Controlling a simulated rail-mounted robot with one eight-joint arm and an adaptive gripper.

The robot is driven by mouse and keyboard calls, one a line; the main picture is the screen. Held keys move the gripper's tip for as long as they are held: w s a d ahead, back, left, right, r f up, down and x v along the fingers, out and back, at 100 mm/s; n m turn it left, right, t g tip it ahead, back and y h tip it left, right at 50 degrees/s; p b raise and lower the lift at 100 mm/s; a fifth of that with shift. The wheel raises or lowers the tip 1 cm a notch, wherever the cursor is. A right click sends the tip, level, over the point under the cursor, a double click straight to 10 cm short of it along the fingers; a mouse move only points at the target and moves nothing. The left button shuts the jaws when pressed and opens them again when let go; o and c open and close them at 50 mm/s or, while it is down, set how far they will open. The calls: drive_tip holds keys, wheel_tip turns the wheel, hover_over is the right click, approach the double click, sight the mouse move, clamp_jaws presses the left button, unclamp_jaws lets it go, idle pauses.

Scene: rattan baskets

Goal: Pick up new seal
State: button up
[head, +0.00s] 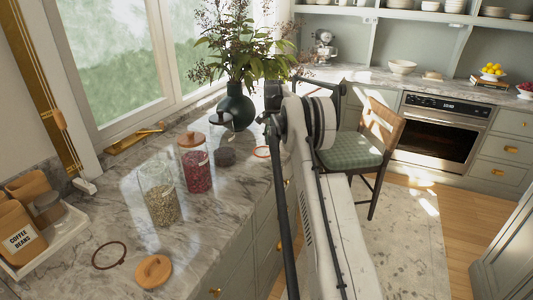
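Two thin rings that look like seals lie on the marble counter (95,210). A dark brown ring (109,255) lies at the near left, beside a round wooden lid (153,271). A smaller orange ring (262,152) lies farther back, close to my arm at the counter's right edge. I cannot tell which one is new. My arm reaches up the middle of the view, and dark parts at its far end (272,100) are near the plant. My gripper's fingers are not clearly visible, so its opening cannot be told.
An open glass jar of grains (162,202) and a wooden-lidded jar of red contents (198,172) stand between the rings. A white tray (50,240) holds coffee containers at left.

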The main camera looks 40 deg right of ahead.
drive_tip(key=shift+s+f+p, duration=0.2)
drive_tip(key=shift+f, duration=1)
drive_tip(key=shift+s+f+p, duration=0.15)
drive_tip(key=shift+f, duration=1)
drive_tip(key=shift+c, duration=0.3)
clamp_jaws()
